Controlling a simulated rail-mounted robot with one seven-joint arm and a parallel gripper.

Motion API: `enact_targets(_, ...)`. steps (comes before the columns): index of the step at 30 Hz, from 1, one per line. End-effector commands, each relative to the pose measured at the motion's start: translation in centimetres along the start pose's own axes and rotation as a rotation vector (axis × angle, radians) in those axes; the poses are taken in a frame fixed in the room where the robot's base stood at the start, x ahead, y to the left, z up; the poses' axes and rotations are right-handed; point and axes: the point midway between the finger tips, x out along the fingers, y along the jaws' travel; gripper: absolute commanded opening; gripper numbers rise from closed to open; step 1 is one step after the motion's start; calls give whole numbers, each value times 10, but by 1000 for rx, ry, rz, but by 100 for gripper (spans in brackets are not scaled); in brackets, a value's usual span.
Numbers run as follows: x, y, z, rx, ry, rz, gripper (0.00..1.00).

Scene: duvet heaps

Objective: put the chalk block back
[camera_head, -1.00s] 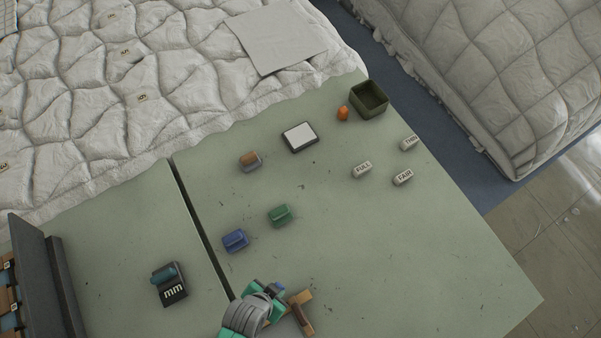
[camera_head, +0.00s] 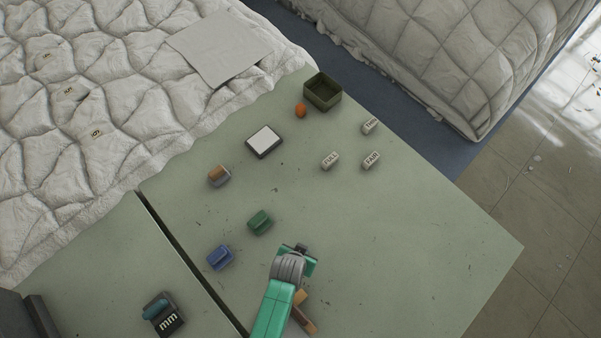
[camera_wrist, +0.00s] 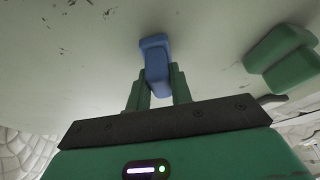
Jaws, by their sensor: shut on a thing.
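My gripper (camera_wrist: 158,82) is shut on a small blue block (camera_wrist: 155,55), which sticks out beyond the fingertips in the wrist view. In the head view my gripper (camera_head: 301,250) is over the green table, right of a blue ridged block (camera_head: 220,257) and a green ridged block (camera_head: 260,222). My wrist hides the held block there. A green block (camera_wrist: 281,55) shows at the right in the wrist view. I cannot tell from the frames which block is the chalk block.
A white-topped pad (camera_head: 264,141), a brown-topped grey block (camera_head: 219,176), an orange piece (camera_head: 300,110), an open olive box (camera_head: 323,91) and labelled blocks (camera_head: 371,160) stand farther back. A brown wooden piece (camera_head: 303,318) lies beside my arm. The right of the table is clear.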

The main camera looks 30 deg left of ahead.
Motion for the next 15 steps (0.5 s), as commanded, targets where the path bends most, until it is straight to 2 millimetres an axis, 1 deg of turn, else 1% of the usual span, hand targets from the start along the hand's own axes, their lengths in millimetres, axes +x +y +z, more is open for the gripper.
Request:
enact_targets(10, 5, 0, 2, 1, 2, 0, 0)
enact_targets(11, 5, 0, 2, 1, 2, 0, 23)
enact_targets(12, 4, 0, 1, 1, 2, 0, 31)
enact_targets(14, 4, 0, 1, 1, 2, 0, 43)
enact_targets(15, 4, 0, 1, 1, 2, 0, 43)
